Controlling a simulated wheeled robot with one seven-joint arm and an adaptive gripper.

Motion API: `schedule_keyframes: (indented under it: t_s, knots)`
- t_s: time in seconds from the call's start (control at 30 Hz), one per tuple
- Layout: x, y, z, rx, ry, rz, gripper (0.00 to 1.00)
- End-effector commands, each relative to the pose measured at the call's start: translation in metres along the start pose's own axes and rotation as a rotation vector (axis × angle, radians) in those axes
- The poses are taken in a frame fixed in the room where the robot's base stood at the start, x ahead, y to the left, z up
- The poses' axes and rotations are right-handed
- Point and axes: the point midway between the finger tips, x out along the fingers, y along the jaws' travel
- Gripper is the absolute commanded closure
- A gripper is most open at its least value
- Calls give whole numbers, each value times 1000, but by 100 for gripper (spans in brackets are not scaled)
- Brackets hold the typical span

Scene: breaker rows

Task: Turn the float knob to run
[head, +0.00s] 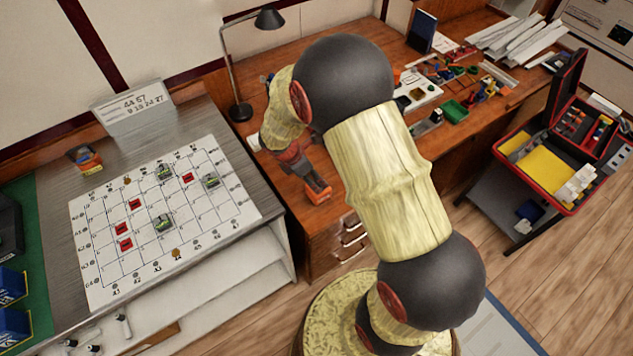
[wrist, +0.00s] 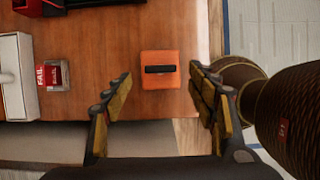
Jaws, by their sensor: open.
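An orange square box (wrist: 173,57) sits on the brown desk near its edge. A black bar-shaped knob (wrist: 159,69) on its top lies crosswise in the wrist view. It carries no readable label, so I cannot confirm that it is the float knob or which setting it shows. In the head view an orange block (head: 319,194) shows by the desk corner, partly hidden by my arm. My gripper (wrist: 160,76) is open, its fingers apart on the left and right of the box in the picture. Nothing is held. I cannot tell its height above the knob.
A red and clear block marked FAIL (wrist: 53,75) and a white box (wrist: 16,88) lie left of the orange box. In the head view, a grid board (head: 150,258) lies on the left bench, a black lamp (head: 240,111) stands behind, and a red toolbox (head: 565,190) stands right.

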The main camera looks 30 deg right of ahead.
Motion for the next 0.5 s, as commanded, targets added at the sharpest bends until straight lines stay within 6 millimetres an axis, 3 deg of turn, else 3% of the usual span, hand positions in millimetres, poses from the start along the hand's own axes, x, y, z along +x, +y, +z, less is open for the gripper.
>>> schedule_keyframes:
  t_s: [0.2,0.5]
  knots:
    - [35,0,0,1,0,-1,42]
    - [43,0,0,2,0,-1,42]
